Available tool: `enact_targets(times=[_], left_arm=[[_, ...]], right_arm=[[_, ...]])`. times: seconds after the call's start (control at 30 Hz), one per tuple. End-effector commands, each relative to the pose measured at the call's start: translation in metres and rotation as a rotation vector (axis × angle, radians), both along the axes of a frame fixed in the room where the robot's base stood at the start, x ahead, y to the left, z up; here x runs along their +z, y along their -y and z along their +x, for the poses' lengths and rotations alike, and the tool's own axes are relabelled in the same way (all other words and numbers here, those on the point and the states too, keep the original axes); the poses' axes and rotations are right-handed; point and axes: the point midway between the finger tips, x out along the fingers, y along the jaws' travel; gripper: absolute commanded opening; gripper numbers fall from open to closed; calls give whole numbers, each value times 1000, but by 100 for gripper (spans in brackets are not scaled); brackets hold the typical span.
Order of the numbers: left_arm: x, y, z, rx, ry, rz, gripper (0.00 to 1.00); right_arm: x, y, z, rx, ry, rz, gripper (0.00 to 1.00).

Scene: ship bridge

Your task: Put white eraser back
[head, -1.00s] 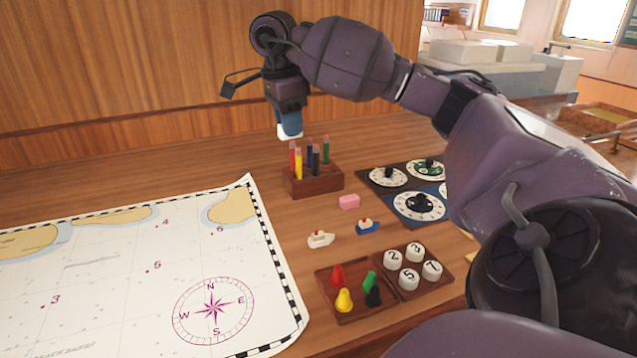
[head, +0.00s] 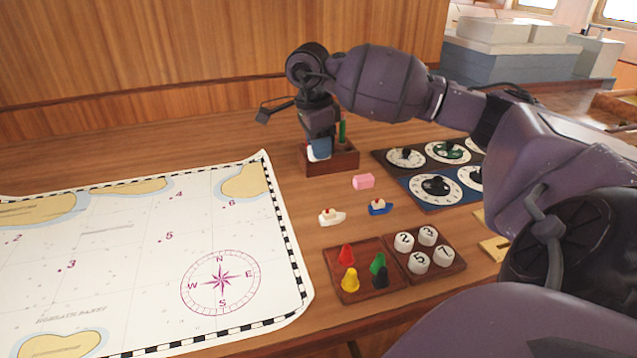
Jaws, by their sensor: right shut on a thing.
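The white eraser (head: 321,153), with a blue sleeve, is in my right gripper (head: 319,139). A green pencil (head: 343,130) still shows at the right. I cannot tell whether the eraser touches the holder. A pink eraser (head: 363,182) lies on the table in front of the holder. My left gripper is not in view.
A chart (head: 130,260) covers the left of the table. A tray of coloured pawns (head: 345,255), a tray of numbered pieces (head: 445,268) and dial panels (head: 462,207) fill the right.

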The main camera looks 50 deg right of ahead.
Motion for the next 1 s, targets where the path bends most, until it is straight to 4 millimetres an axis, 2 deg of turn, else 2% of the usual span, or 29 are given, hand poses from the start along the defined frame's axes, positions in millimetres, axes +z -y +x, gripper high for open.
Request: enact_targets(times=[0.03,0.2,0.47,0.77,1.0], left_arm=[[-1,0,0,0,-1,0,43],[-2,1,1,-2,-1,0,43],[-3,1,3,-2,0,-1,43],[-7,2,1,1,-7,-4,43],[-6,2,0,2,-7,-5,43]], right_arm=[[-13,0,-1,0,-5,1,8],[-41,0,-1,0,-3,1,8],[-57,0,0,0,0,0,8],[-93,0,0,-1,-2,0,8],[-95,0,0,-1,0,-1,8]])
